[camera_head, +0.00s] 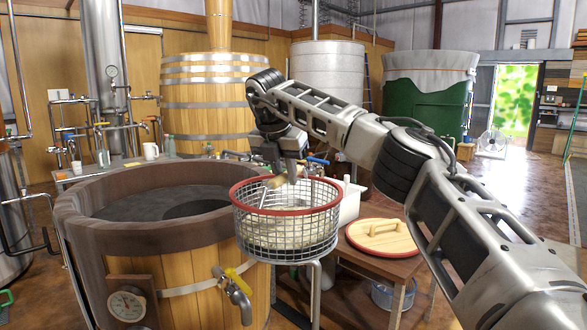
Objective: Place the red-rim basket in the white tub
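The red-rim basket (285,236) is a wire basket with a red ring rim, upright at the centre, in front of the wooden vat. It appears to rest on a metal-legged stand (315,292). A tan grip-like piece (275,182) shows at its mouth. My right gripper (291,178) reaches in from the right and points down over the basket's mouth, with its fingers close to the tan piece. Whether they are shut on it is unclear. A white tub (349,203) stands behind the basket to the right, partly hidden by it. My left gripper is not in view.
A wooden vat (185,262) with dark liquid, a gauge and a tap (236,290) stands at left. A round wooden lid (381,238) with a red edge lies on a brown table (385,266) right of the basket. A bucket (392,294) sits below.

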